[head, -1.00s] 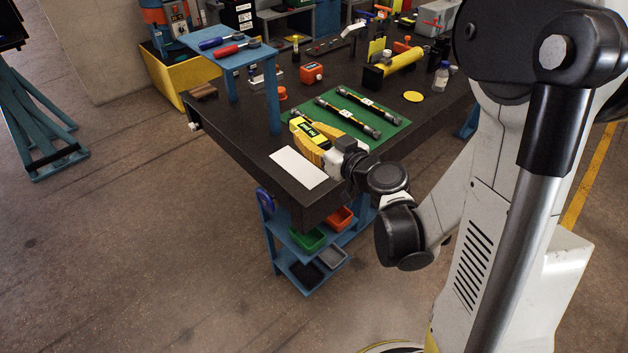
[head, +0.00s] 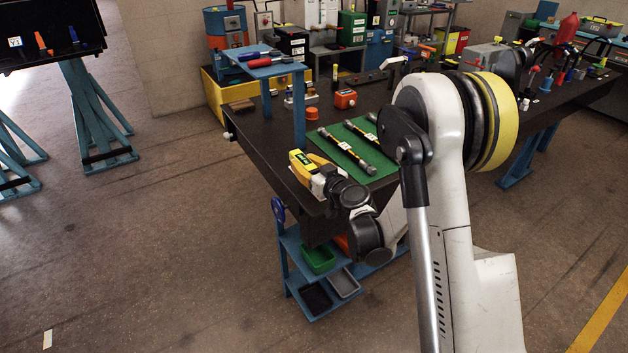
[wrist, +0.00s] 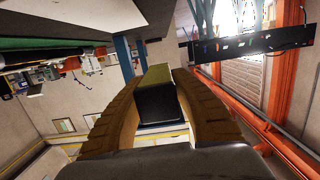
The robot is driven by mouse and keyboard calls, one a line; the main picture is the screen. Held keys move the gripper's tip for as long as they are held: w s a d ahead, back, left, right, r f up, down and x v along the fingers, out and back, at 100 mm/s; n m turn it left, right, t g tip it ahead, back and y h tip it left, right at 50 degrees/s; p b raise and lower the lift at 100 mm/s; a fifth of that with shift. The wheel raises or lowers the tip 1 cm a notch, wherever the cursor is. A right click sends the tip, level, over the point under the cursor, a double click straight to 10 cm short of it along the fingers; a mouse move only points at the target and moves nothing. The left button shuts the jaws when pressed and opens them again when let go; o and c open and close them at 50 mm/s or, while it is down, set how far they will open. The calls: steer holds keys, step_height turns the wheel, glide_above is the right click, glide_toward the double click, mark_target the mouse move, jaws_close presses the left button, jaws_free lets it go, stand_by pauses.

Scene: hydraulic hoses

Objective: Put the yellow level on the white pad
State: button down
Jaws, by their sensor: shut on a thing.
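My gripper (head: 314,176) is shut on the yellow level (head: 302,163) near the front left edge of the bench. In the wrist view, the brown curved fingers of the gripper (wrist: 155,98) press on both sides of the level (wrist: 158,102), which shows its dark end and a yellow-green upper face. The white pad (wrist: 90,12) seems to be the pale sheet at the upper left of the wrist view.
A green mat (head: 338,131) with two hoses (head: 346,152) lies just behind the gripper. A blue raised stand (head: 266,70) with tools stands on the bench's left side. An orange box (head: 345,98) sits farther back. Bins (head: 318,258) are on the shelf below.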

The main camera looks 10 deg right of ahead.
steer(key=w+d+f, duration=0.1)
steer(key=w+d, duration=0.1)
steer(key=w+d+f+b, duration=0.1)
steer(key=f, duration=0.1)
steer(key=shift+w+d+f+b, duration=0.15)
steer(key=shift+w+d+b, duration=0.15)
steer(key=shift+w+d, duration=0.1)
steer(key=shift+f+b, duration=1.1)
steer(key=shift+f, duration=0.85)
steer(key=shift+f, duration=0.15)
steer(key=c, duration=1.2)
jaws_free()
